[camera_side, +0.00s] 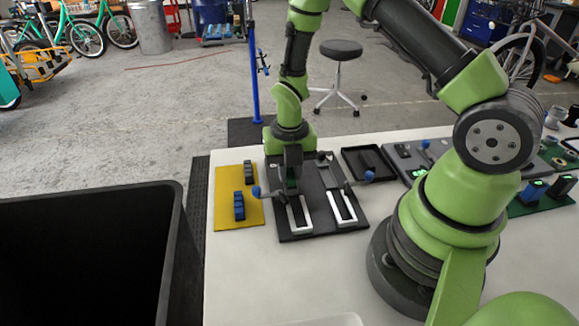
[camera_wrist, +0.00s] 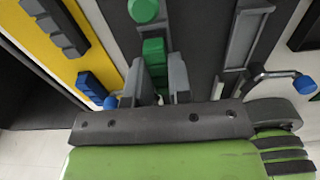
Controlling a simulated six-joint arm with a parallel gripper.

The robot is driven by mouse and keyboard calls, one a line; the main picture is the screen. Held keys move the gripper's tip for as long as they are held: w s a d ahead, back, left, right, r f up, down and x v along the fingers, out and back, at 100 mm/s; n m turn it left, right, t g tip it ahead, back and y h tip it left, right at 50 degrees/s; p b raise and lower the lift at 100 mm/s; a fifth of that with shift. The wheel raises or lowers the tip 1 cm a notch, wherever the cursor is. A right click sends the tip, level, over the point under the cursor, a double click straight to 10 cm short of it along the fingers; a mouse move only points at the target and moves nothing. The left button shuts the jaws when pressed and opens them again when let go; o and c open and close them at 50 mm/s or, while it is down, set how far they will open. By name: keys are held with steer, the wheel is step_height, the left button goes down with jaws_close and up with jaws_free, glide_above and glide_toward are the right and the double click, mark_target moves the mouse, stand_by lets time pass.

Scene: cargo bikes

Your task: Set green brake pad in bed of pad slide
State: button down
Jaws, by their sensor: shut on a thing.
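The green brake pad (camera_wrist: 154,52) sits between the two grey fingers of my gripper (camera_wrist: 158,72) in the wrist view. My gripper (camera_side: 291,178) is shut on it and points down over the left part of the black slide board (camera_side: 300,234). A bit of green shows between the fingers in the side view. The left pad slide has a pale U-shaped frame (camera_side: 299,216) in front of my gripper and a blue-knobbed lever (camera_side: 257,191) beside it. My fingers hide the bed, so I cannot tell whether the pad touches it.
A second slide (camera_side: 343,208) with a blue-knobbed lever (camera_side: 369,176) lies to the right. A yellow mat (camera_side: 228,215) at left carries a blue pad (camera_side: 239,206) and a dark grey pad (camera_side: 248,171). A black tray (camera_side: 347,151) stands behind right. A large black bin (camera_side: 178,230) is front left.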

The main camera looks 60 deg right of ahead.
steer(key=shift+f, duration=0.55)
steer(key=c, duration=1)
jaws_free()
steer(key=shift+o, duration=0.2)
step_height(320, 180, up, 10)
steer(key=shift+f, duration=0.1)
steer(key=s+a+r+m+t, duration=0.2)
steer(key=s+r+m, duration=0.2)
steer(key=m, duration=0.6)
steer(key=s+a+r+m+t+y, duration=0.1)
steer(key=s+a+r+m+t, duration=0.1)
steer(key=s+r+m, duration=0.3)
steer(key=s+a+r+m+t+y, duration=0.1)
steer(key=s+r+m, duration=0.4)
steer(key=r+m, duration=0.5)
steer(key=a+m+t, duration=0.1)
steer(key=m+t, duration=0.1)
steer(key=m, duration=0.4)
steer(key=shift+s+a+r, duration=0.25)
steer(key=shift+a+r, duration=0.05)
steer(key=shift+r, duration=0.1)
